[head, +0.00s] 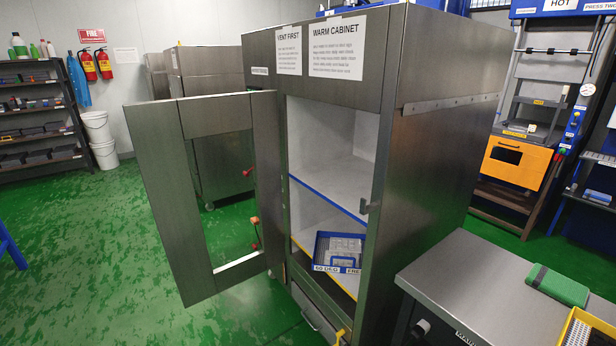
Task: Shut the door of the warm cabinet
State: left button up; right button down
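The warm cabinet (440,150) is a tall steel box in the middle of the head view, with a "WARM CABINET" sign (337,47) at its top. Its steel door (155,190) stands wide open, swung out to the left. The door is a frame around a large window, through which the floor and another cabinet show. The cabinet's front is uncovered, showing blue-edged and yellow-edged shelves. A blue tray (322,267) with grey pieces sits on the lower shelf. A small catch (366,206) sits on the right front edge. Neither of my grippers is in view.
A steel counter (465,280) with a green block (558,286) and a yellow tray (584,318) stands at the lower right. Another steel cabinet (218,160) stands behind the door. Green floor (90,260) is clear left of the door.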

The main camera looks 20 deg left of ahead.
aim_at(159, 130)
jog(key=k+z, duration=0.35)
jog(key=k+l+z, duration=0.15)
jog(key=k+z, duration=0.2)
jog(key=j+z, duration=0.2)
jog(key=j, duration=0.45)
jog(key=j+z, duration=0.2)
jog(key=j, duration=0.5)
jog(key=j+z, duration=0.2)
jog(key=j, duration=0.45)
jog(key=k+j+z, duration=0.2)
jog(key=j, duration=0.45)
jog(key=k+j, duration=0.1)
jog(key=j, duration=0.55)
jog(key=k+j, duration=0.1)
jog(key=j, duration=0.55)
jog(key=k+j, duration=0.1)
jog(key=j, duration=1.25)
jog(key=k+j, duration=0.15)
jog(key=j, duration=0.5)
